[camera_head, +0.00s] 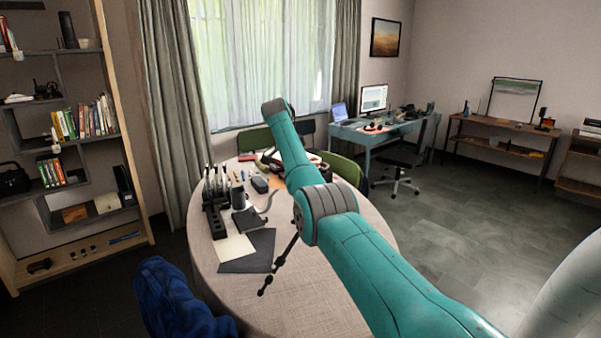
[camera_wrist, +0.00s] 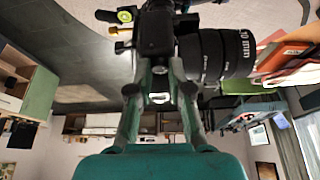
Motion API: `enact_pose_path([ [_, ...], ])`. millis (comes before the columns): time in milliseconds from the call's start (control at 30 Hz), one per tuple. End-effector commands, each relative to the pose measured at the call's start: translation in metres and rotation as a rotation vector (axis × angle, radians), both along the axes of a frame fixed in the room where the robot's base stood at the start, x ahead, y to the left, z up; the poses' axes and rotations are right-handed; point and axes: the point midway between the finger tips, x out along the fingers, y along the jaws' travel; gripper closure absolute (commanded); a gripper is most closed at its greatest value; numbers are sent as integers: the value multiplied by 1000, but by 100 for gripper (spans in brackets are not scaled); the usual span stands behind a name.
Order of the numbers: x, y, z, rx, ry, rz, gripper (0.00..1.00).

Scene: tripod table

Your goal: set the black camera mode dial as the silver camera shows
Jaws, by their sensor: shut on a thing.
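The black camera (camera_wrist: 155,30) is at the top middle of the wrist view, which appears upside down. Its lens (camera_wrist: 222,53) points to the right. My gripper (camera_wrist: 161,68) is at the side of the camera body that faces the wrist. Its two fingers are closed in on the small mode dial there, which the fingertips mostly hide. I cannot read the dial's setting. In the head view my arm covers the gripper and the black camera. I cannot make out the silver camera in either view.
The round table (camera_head: 215,268) holds a black rack (camera_head: 213,208), a dark mug (camera_head: 238,196) with pens, and dark and pale sheets (camera_head: 250,252). A blue cloth-covered thing (camera_head: 172,300) is at the near left. Green chairs (camera_head: 345,168) stand behind.

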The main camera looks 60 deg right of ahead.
Motion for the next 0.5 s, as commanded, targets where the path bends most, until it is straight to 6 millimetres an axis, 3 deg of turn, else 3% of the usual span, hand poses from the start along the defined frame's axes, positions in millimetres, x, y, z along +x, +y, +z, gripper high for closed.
enact_pose_path([
  [500, 1, 0, 1, -3, -1, -68, 100],
])
